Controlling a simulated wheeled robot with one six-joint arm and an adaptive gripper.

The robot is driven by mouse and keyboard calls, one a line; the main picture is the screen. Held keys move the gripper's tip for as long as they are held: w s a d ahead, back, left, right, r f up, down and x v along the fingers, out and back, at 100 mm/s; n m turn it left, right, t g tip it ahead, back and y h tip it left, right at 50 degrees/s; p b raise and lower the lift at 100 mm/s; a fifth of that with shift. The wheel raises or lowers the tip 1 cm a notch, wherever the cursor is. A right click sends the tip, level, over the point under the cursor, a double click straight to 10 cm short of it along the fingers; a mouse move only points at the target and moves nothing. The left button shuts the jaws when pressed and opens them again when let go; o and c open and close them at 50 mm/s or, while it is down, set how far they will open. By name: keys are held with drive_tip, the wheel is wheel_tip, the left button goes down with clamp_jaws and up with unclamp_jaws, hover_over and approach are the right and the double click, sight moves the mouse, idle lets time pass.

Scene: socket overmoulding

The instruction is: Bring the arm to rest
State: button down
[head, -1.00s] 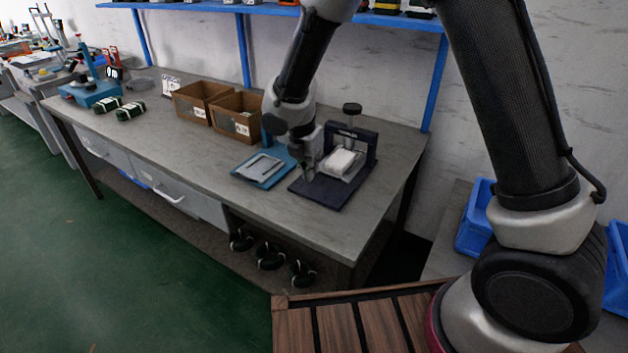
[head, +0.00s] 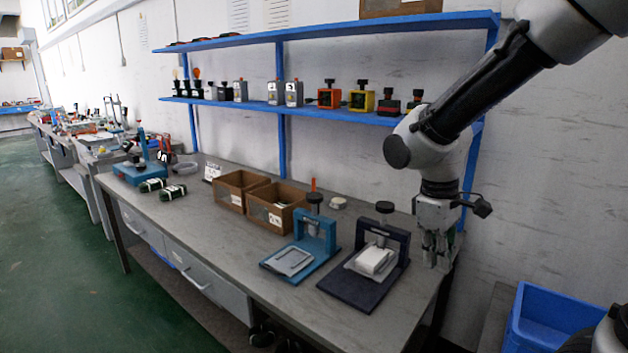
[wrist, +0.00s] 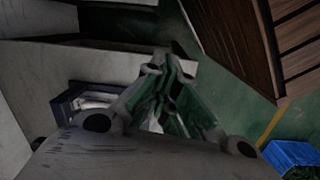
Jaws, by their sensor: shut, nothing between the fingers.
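My gripper (head: 437,247) hangs fingers down in the head view, at the right end of the workbench (head: 225,254), to the right of the dark blue press (head: 398,246). It is shut and holds nothing. In the wrist view its closed fingers (wrist: 172,78) show in the middle. The dark press has a white block (head: 374,260) on its plate. A light blue press (head: 318,232) with a flat grey piece (head: 292,261) on its plate stands to its left. My gripper looks apart from both presses.
A blue shelf (head: 330,112) with several small devices runs along the wall above the bench. A blue crate (head: 545,318) is at the lower right, also seen in the wrist view (wrist: 290,156). The bench's front left is clear.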

drive_tip(key=s+d+r+m+t+y, duration=0.1)
drive_tip(key=s+d+r+m+t, duration=0.3)
drive_tip(key=s+d+r+m, duration=0.4)
drive_tip(key=s+d+r, duration=0.2)
drive_tip(key=s+d, duration=0.1)
drive_tip(key=d, duration=0.1)
drive_tip(key=shift+d+r+t, duration=0.15)
drive_tip(key=shift+r+t, duration=0.05)
drive_tip(key=shift+t, duration=0.1)
